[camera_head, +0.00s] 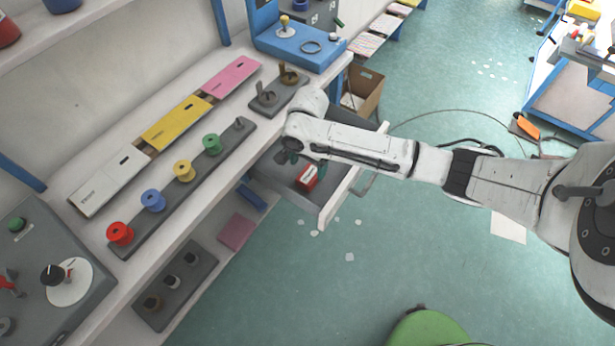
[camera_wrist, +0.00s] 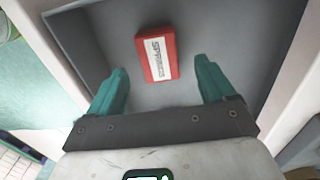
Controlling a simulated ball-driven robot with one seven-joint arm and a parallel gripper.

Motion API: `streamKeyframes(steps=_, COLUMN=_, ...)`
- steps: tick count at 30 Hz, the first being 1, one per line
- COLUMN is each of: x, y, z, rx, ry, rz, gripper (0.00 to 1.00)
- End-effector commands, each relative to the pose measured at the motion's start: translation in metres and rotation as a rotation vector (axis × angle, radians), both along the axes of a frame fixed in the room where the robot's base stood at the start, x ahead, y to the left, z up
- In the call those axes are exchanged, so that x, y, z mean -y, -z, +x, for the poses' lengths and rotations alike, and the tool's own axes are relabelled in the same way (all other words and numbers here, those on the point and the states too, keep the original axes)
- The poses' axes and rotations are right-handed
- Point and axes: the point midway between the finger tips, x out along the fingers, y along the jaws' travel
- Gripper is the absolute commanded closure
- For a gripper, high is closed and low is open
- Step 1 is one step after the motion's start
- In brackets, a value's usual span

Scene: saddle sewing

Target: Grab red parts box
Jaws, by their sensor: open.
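The red parts box (camera_head: 307,177) lies in an open grey drawer (camera_head: 334,197) under the workbench. In the wrist view the red box (camera_wrist: 168,57) has a white label with dark lettering and lies on the drawer floor (camera_wrist: 215,30). My gripper (camera_wrist: 162,82) is open, its two teal fingers spread wide. The box is just beyond the fingertips, roughly centred between them, and nothing is held. In the head view my arm reaches over the drawer and hides part of it; the gripper (camera_head: 287,157) shows only in part beside the box.
The drawer walls (camera_wrist: 65,50) stand around the box. The bench above bears a rack of coloured spools (camera_head: 183,170) and white, yellow and pink boxes (camera_head: 176,122). A cardboard box (camera_head: 363,92) stands behind the drawer. The green floor (camera_head: 330,290) in front is mostly clear.

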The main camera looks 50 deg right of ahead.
Motion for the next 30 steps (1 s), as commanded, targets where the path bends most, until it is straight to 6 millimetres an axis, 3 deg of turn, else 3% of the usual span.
streamKeyframes(steps=13, x=0.002, y=0.049, z=-0.001, rx=-0.002, ry=-0.002, rz=-0.001, gripper=0.17)
streamKeyframes(steps=22, x=0.003, y=0.055, z=-0.001, rx=0.001, ry=-0.001, rz=0.0, gripper=0.17)
streamKeyframes(steps=30, x=0.003, y=0.055, z=-0.001, rx=0.001, ry=-0.001, rz=-0.001, gripper=0.41)
